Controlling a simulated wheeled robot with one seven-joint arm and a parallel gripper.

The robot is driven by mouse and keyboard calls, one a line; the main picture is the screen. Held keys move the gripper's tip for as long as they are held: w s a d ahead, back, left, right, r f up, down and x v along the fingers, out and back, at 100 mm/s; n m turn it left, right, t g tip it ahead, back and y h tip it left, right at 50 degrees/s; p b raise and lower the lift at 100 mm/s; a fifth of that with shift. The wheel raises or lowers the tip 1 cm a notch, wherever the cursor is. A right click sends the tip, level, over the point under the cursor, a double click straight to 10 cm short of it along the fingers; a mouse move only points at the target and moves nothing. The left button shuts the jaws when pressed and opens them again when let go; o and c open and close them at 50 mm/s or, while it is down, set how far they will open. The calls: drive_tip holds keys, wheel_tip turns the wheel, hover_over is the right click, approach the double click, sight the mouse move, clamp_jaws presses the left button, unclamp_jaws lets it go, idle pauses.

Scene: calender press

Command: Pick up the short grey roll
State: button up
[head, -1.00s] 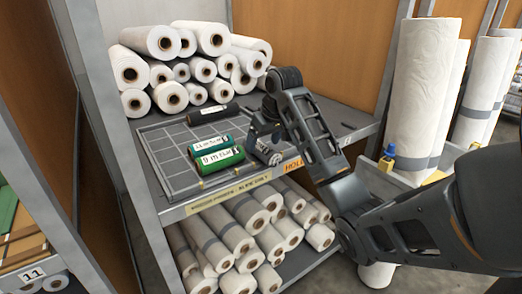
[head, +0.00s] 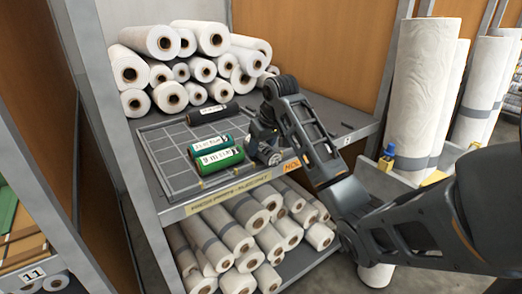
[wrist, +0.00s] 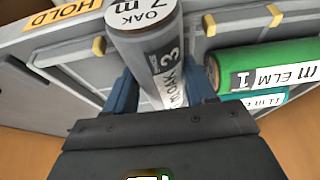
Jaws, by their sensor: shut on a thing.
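In the head view my gripper (head: 264,146) is at the right front of the gridded tray (head: 168,160), right of the green roll, and hides most of the grey roll. I cannot tell whether the roll is clear of the tray.
A green roll (head: 217,160), a teal roll (head: 212,144) and a black roll (head: 213,113) lie on the tray left of my gripper. White rolls (head: 130,74) are stacked behind; more fill the shelf below. Tall white rolls (head: 420,85) stand at the right.

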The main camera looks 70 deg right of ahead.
drive_tip(key=shift+c, duration=1.2)
drive_tip(key=shift+r, duration=0.15)
